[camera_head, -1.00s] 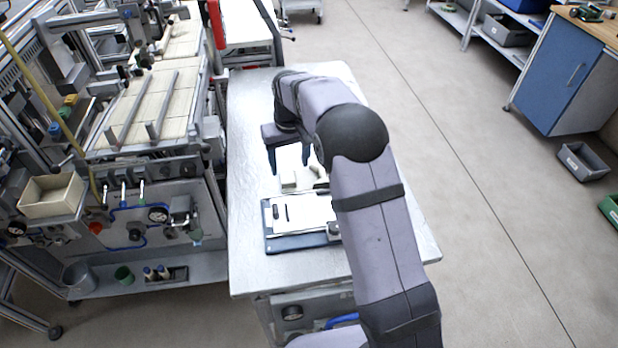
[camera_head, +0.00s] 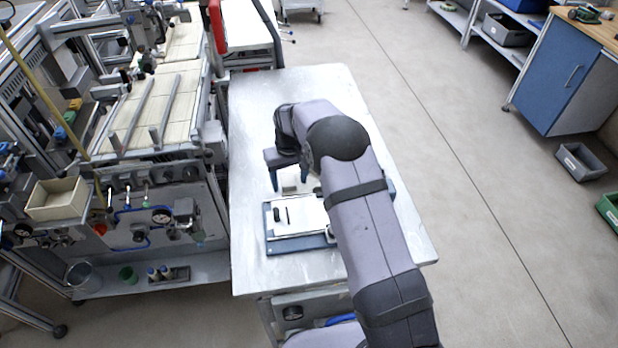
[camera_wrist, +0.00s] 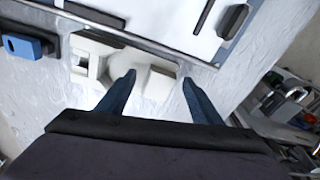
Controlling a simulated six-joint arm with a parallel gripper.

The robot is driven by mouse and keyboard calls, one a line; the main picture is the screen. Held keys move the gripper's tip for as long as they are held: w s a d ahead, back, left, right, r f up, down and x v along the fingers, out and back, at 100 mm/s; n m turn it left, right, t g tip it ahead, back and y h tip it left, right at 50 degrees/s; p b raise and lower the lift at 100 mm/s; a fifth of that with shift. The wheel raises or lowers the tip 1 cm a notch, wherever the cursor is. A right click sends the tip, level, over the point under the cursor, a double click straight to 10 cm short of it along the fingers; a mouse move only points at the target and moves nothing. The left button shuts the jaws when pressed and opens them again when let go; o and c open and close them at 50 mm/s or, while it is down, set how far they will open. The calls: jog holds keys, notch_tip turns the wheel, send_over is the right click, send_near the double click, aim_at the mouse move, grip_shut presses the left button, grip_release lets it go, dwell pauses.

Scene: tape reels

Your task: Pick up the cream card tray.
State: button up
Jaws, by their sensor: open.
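The cream card tray (camera_wrist: 152,84) lies on the pale metal table, beside a blue-edged board. In the wrist view its body shows between and beyond my fingertips, and a part with an opening reaches left. My gripper (camera_wrist: 159,78) is open, with one dark blue finger to each side of the tray's body; I cannot tell whether they touch it. In the head view my gripper (camera_head: 288,181) hangs over the tray, and only a small cream part (camera_head: 290,188) shows there. My arm and fingers hide the rest.
The blue-edged board (camera_head: 272,247) with a white sheet and black bar lies just nearer the head camera. A blue block (camera_wrist: 22,46) is at its edge in the wrist view. The table (camera_head: 300,88) is clear at its far end. A machine frame stands left.

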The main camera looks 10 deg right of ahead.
jog(key=shift+f, duration=0.35)
jog(key=c, duration=1.4)
jog(key=shift+o, duration=0.2)
jog(key=shift+w+r, duration=0.1)
